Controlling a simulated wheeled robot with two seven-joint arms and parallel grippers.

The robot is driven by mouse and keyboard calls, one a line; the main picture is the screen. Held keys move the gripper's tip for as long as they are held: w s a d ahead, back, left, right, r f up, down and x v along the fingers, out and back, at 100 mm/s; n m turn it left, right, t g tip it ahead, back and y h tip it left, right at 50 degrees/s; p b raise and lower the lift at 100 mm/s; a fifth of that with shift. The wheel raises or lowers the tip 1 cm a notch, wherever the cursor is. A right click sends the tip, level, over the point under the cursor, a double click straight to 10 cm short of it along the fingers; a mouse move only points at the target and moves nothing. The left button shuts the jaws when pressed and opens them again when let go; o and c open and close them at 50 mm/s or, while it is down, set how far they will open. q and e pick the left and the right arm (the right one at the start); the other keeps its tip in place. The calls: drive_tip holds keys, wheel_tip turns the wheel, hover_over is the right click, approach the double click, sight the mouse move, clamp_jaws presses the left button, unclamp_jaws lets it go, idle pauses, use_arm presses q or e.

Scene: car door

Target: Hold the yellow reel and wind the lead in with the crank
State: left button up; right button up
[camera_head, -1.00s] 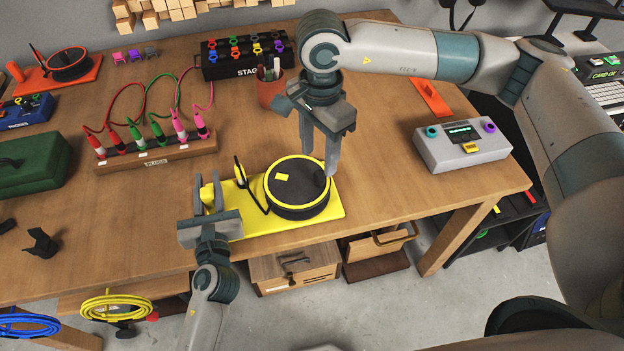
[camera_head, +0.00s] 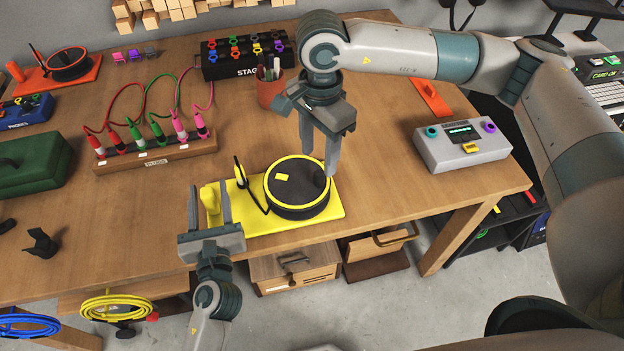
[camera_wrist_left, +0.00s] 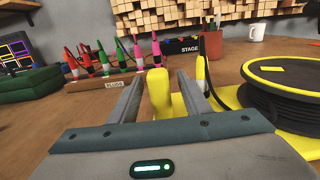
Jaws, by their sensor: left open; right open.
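The yellow reel is a yellow baseplate (camera_head: 280,224) at the table's front edge with a black, yellow-rimmed drum (camera_head: 300,188). A black lead with a yellow plug (camera_head: 240,172) stands beside the drum. A yellow upright post (camera_head: 211,196) rises at the plate's left end. My left gripper (camera_head: 209,190) is open, its fingers either side of the post; in the left wrist view the post (camera_wrist_left: 159,95) shows between them, and the drum (camera_wrist_left: 285,95) is at the right. My right gripper (camera_head: 320,160) is open and points down at the drum's far right rim. I cannot tell whether it touches.
A wooden plug rack (camera_head: 157,158) stands behind the reel, a red pen cup (camera_head: 270,92) farther back. A grey box (camera_head: 462,148) is to the right and a green case (camera_head: 32,170) to the left. Yellow coiled cable (camera_head: 115,306) hangs below the front edge.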

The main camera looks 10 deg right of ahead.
use_arm(q)
drive_tip(key=s, duration=0.9)
use_arm(e)
drive_tip(key=shift+r, duration=0.1)
use_arm(q)
drive_tip(key=w+a+r+p, duration=0.1)
drive_tip(key=a+r+p, duration=0.3)
drive_tip(key=r+p, duration=0.5)
drive_tip(key=shift+p, duration=0.7)
use_arm(e)
wheel_tip(320, 180, up, 10)
use_arm(q)
drive_tip(key=shift+f, duration=0.1)
